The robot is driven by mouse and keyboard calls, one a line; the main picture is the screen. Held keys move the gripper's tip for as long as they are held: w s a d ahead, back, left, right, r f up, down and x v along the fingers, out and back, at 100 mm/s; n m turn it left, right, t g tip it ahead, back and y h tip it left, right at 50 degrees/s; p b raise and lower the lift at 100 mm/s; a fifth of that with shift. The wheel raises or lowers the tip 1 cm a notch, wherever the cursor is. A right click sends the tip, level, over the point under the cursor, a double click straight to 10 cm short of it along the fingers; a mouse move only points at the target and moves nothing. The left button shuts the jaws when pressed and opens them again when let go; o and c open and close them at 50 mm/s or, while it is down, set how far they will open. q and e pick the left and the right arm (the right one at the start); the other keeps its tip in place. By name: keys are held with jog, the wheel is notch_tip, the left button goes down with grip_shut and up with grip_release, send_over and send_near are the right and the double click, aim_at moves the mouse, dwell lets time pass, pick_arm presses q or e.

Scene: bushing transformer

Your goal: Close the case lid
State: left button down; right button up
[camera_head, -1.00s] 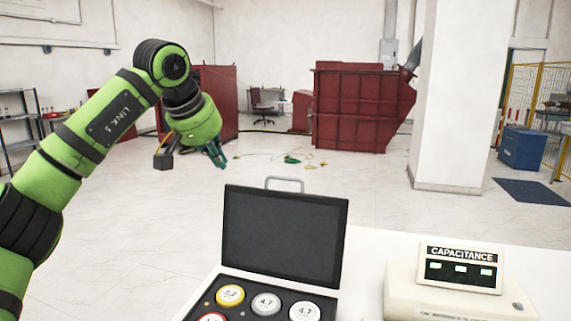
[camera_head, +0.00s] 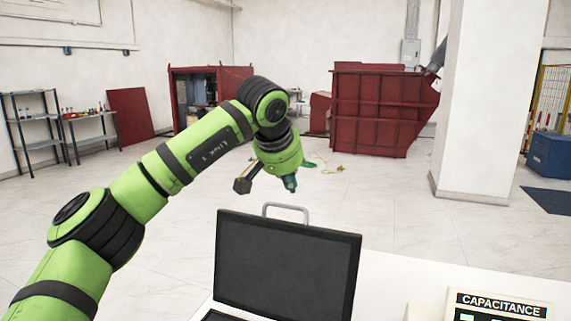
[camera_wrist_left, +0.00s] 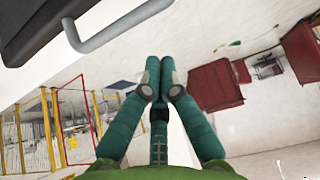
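The open case shows at the bottom of the head view, with its dark lid (camera_head: 286,264) standing upright. A grey handle (camera_head: 285,206) is on the lid's top edge. My left gripper (camera_head: 289,184) hangs beyond and just above the handle, pointing down and not visibly touching it. In the left wrist view its green fingers (camera_wrist_left: 159,68) are together, with nothing between them. The lid (camera_wrist_left: 50,28) and its handle (camera_wrist_left: 118,27) are at the top left there, apart from the fingertips. Most of the case's base is cut off. My right gripper is out of view.
The case stands on a white table (camera_head: 395,275). A capacitance meter (camera_head: 497,306) is at the lower right. A white pillar (camera_head: 485,110) and a red container (camera_head: 378,110) stand farther back. The floor behind the case is mostly clear.

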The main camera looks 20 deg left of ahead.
pick_arm(q)
jog(key=shift+s+f+p, duration=0.35)
jog(key=shift+s+f, duration=0.55)
jog(key=shift+s, duration=0.25)
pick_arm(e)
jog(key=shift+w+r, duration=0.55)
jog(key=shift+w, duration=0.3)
pick_arm(q)
jog(key=shift+s, duration=0.1)
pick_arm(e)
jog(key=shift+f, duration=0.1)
